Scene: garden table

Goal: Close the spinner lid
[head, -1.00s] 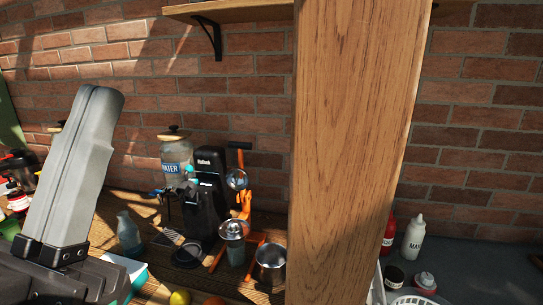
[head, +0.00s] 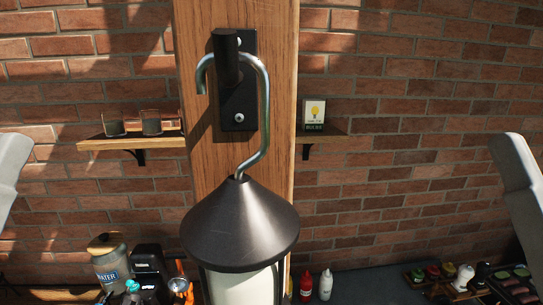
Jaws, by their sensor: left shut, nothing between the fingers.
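I do not see the spinner or its lid in the head view. My left gripper (head: 128,291) shows small at the bottom left edge, beside the black machine (head: 149,267). It is shut and empty, and most of it is cut off by the frame. My right gripper is not in view; only a grey link of my right arm shows at the right edge.
A black-topped lantern (head: 240,225) hangs from a hook on the wooden post (head: 275,140) and blocks the lower middle. A water jar (head: 110,262), red bottle (head: 306,286) and white bottle (head: 325,284) stand low. A tray of small items (head: 440,287) is at right.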

